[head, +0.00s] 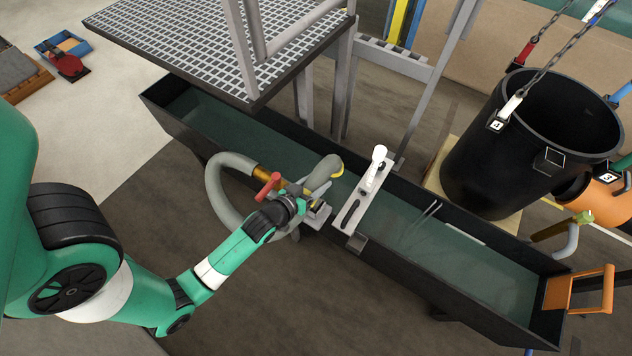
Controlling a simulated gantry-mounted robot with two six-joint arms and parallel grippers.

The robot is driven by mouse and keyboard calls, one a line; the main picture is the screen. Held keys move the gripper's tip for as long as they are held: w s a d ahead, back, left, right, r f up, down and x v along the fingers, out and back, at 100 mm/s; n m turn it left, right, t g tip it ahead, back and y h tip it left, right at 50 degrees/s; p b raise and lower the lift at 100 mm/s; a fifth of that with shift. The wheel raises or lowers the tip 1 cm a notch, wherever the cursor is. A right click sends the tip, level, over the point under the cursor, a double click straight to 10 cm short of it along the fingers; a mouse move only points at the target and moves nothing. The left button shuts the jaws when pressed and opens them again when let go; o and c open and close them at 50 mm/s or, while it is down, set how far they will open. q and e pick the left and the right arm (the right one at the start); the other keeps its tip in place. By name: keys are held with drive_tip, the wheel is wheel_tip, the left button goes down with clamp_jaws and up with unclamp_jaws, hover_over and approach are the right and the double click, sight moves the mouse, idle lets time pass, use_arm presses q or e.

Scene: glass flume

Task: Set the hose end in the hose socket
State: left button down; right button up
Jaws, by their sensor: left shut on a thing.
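A grey hose (217,190) loops out on the near side of the glass flume (455,282), left of its middle. One end meets a brass fitting with a red handle (268,186). The thick grey hose end (322,174), with a yellow band, is at the flume's near rim. My left gripper (316,212) reaches in from the left and is shut at the hose end, which hides much of the grip. I cannot clearly identify the hose socket; the hose and gripper may cover it. My right gripper is not in view.
A grating platform (205,40) overhangs the left part. A black bucket (535,140) on chains stands behind at right. An orange handle (590,290) marks the right end.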

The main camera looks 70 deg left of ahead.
use_arm(q)
drive_tip(key=shift+f+b, duration=0.5)
drive_tip(key=shift+c, duration=1)
unclamp_jaws()
drive_tip(key=shift+o, duration=0.6)
drive_tip(key=shift+f, duration=0.1)
drive_tip(key=p+v, duration=0.1)
drive_tip(key=v, duration=1)
drive_tip(key=shift+s+p, duration=0.25)
drive_tip(key=shift+p, duration=0.05)
drive_tip(key=shift+d, duration=0.1)
